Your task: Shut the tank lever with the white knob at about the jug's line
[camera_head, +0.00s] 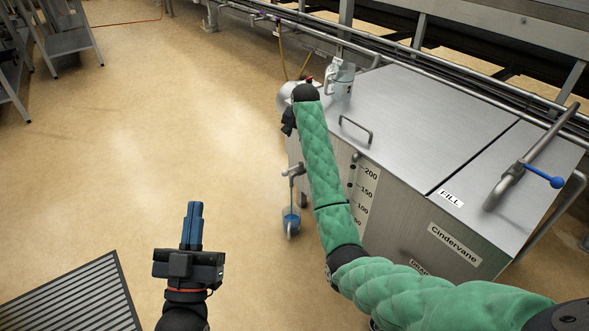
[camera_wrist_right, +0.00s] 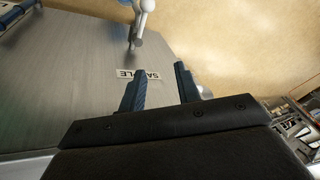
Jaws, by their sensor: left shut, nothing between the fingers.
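The steel tank (camera_head: 410,120) stands at the right in the head view. A clear jug (camera_head: 341,82) stands at its far left corner. In the right wrist view, a lever with a white knob (camera_wrist_right: 147,5) and a metal stem (camera_wrist_right: 136,36) stands out from the tank face (camera_wrist_right: 75,60), beyond a SAMPLE label (camera_wrist_right: 138,75). My right gripper (camera_wrist_right: 163,78) is open and empty, with its fingers apart from the lever. In the head view my green right arm hides most of that gripper. My left gripper (camera_head: 194,213) is shut and empty over the floor.
A blue-handled lever (camera_head: 543,177) sits on the tank's right side, near the FILL label (camera_head: 451,198). A handle (camera_head: 356,131) rises from the lid. A floor grate (camera_head: 75,300) lies bottom left. The left floor is largely clear.

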